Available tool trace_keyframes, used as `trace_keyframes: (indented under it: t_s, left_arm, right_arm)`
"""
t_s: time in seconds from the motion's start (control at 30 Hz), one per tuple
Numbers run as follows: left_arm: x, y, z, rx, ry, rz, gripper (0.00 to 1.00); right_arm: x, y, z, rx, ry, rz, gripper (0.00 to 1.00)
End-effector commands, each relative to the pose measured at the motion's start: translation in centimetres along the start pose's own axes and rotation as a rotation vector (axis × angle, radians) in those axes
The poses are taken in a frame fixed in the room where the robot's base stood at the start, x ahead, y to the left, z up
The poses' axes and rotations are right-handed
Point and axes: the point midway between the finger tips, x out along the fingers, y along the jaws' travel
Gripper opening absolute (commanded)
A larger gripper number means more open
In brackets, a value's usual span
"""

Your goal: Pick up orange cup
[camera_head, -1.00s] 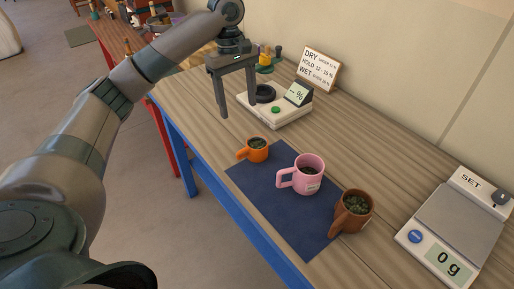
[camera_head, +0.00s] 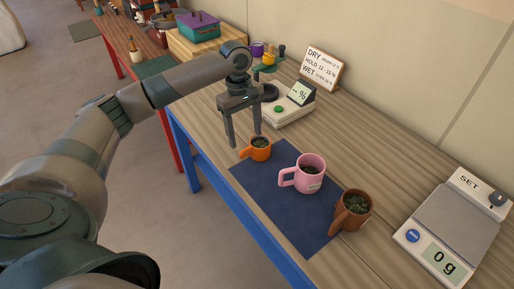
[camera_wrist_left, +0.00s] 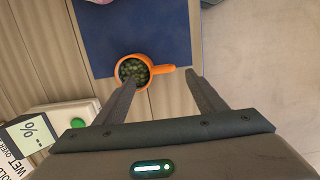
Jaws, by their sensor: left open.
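The orange cup (camera_head: 261,153) stands upright at the far corner of the dark blue mat (camera_head: 270,200), with green beans inside and its handle toward the left. My left gripper (camera_head: 246,143) is open and empty, its fingers pointing down just above and beside the cup. In the left wrist view the orange cup (camera_wrist_left: 136,70) lies ahead of the open fingers of the left gripper (camera_wrist_left: 165,85), with its handle (camera_wrist_left: 163,69) pointing right, near the gap between the fingertips. No contact is clear. My right gripper is not in view.
A moisture meter (camera_head: 288,112) stands behind the gripper, with a sign (camera_head: 325,72) beyond. A scale reading 0 g (camera_head: 450,235) is at the right. Bare wood lies between mat and scale.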

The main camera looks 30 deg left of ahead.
Motion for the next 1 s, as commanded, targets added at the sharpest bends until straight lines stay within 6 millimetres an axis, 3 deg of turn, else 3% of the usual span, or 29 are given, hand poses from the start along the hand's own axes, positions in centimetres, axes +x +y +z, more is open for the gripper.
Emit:
trace_keyframes:
  t_s: [0.2,0.67,1.0]
  left_arm:
    - [1.6,0.0,0.0,0.0,0.0,0.001,0.64]
    - [2.1,-0.1,0.1,0.0,0.0,-0.002,0.64]
    - [6.1,-0.3,0.4,-0.001,-0.001,-0.001,0.64]
  right_arm:
    - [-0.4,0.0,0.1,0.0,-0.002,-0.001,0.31]
    - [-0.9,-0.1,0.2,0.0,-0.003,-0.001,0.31]
    - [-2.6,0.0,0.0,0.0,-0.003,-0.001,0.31]
